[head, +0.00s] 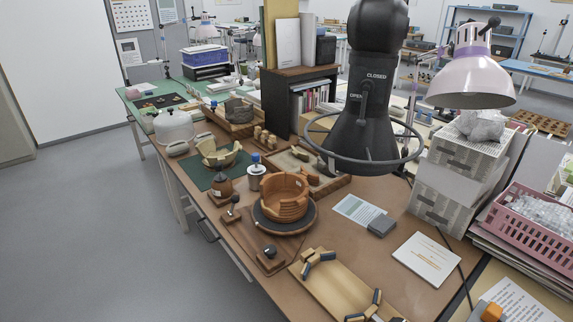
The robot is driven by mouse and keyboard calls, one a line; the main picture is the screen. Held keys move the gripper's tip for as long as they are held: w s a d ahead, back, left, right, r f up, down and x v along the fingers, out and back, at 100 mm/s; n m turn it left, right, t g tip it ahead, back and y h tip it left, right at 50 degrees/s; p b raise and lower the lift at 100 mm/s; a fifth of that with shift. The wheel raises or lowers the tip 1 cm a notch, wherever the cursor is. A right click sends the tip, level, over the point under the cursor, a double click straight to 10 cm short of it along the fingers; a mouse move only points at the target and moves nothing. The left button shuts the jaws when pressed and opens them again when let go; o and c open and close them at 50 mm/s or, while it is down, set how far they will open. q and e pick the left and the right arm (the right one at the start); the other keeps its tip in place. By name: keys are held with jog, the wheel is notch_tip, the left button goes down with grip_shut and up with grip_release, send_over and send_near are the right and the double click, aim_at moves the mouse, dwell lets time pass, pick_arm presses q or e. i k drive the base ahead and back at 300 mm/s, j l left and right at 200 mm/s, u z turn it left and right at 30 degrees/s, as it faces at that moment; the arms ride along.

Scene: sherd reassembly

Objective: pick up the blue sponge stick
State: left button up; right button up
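A small blue tip (256,157) stands upright out of a pale, dark-banded jar (256,177) on the brown bench. It may be the blue sponge stick; at this size I cannot tell it from a blue cap, and anything lower is hidden inside the jar. The jar stands behind and left of a partly rebuilt orange-brown bowl (284,198). Neither of my grippers is in view, and nothing is touching the blue tip.
The bowl sits on a dark round turntable (264,219). A black extraction hood with a wide ring (318,150) hangs over the bench to the right. A green mat (205,178) with a broken bowl lies left. A tan board (343,290) with dark blue-and-wood pieces lies in front.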

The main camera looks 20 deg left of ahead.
aim_at(255, 156)
jog(key=i+j+z, duration=0.1)
jog(key=j+z, duration=1.35)
